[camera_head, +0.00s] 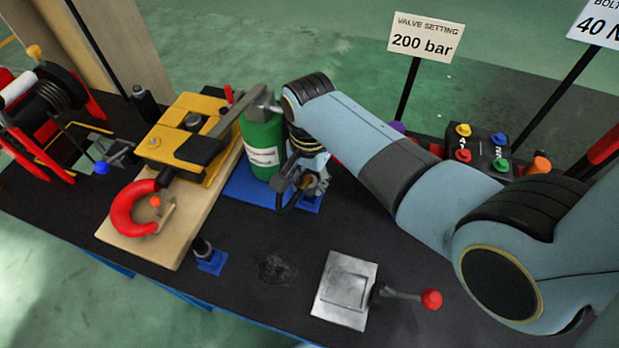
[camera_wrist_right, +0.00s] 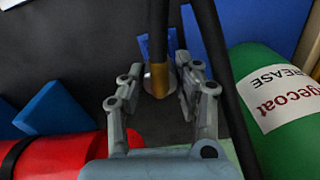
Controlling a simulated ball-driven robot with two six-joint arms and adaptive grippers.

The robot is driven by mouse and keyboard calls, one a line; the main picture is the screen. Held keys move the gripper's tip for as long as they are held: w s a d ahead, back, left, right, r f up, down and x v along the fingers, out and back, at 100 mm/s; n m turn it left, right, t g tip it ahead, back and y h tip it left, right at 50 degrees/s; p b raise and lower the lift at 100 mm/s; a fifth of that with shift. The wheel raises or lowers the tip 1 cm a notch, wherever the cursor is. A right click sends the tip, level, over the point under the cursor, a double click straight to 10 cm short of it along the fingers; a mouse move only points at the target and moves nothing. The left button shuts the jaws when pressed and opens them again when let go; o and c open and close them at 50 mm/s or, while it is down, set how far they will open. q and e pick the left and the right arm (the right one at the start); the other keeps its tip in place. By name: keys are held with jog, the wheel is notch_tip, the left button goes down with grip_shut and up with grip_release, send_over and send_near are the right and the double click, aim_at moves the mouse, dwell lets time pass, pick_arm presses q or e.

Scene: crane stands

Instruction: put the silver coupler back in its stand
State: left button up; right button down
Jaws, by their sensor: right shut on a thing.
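In the right wrist view my right gripper (camera_wrist_right: 158,88) has its fingers around a slim upright piece with a gold-brown body and a silver end, which I take as the silver coupler (camera_wrist_right: 157,78). A blue piece (camera_wrist_right: 145,46), perhaps its stand, shows just behind it. I cannot tell whether the coupler touches it. In the head view my right gripper (camera_head: 308,184) is low beside the green grease cylinder (camera_head: 262,135), over a blue base. The coupler is not clear there, and a dark hose loop hangs by the gripper. My left gripper is not in view.
A small blue stand with a dark upright fitting (camera_head: 209,258) is on the black table at front. A metal plate (camera_head: 345,290) and a red-knobbed lever (camera_head: 431,299) lie right of it. A black hose (camera_wrist_right: 218,70) passes close to my fingers. A red cylinder (camera_wrist_right: 60,158) is also near.

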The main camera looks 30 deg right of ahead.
jog(key=shift+f, duration=0.1)
jog(key=shift+f+b, duration=0.9)
jog(key=shift+f, duration=0.25)
jog(key=c, duration=0.9)
grip_release()
jog(key=shift+o, duration=0.2)
notch_tip(320, 180, up, 5)
jog(key=p, duration=0.5)
jog(key=shift+r+p, duration=0.1)
jog(key=shift+p, duration=0.3)
